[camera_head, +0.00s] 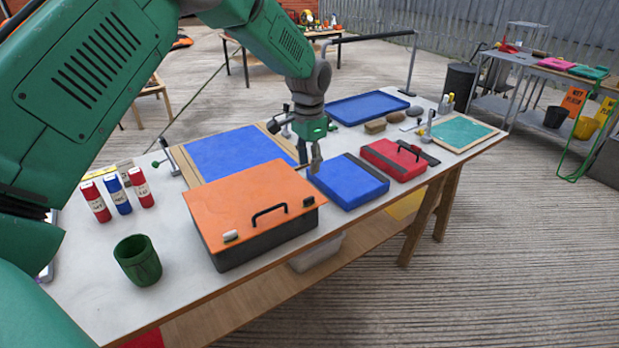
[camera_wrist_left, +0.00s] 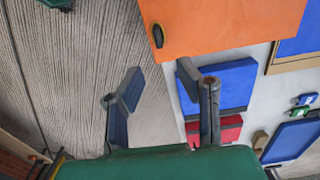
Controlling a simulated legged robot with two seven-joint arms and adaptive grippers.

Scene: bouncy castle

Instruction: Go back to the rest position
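My left arm comes in from the left of the head view. My left gripper (camera_head: 314,162) hangs above the worktable (camera_head: 85,265), over the gap between the orange-lidded box (camera_head: 250,190) and the blue box (camera_head: 350,183). In the left wrist view the gripper (camera_wrist_left: 160,85) has its two fingers spread apart with nothing between them. The orange lid (camera_wrist_left: 225,22) shows beyond the fingers there, with the blue box (camera_wrist_left: 236,85) partly behind one finger. My right gripper is not in view.
A green cup (camera_head: 138,262) and several red and blue bottles (camera_head: 118,192) stand at the table's left. A red box (camera_head: 395,160), a blue tray (camera_head: 366,107) and a green framed board (camera_head: 460,132) lie farther right. Open floor (camera_head: 520,260) lies right of the table.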

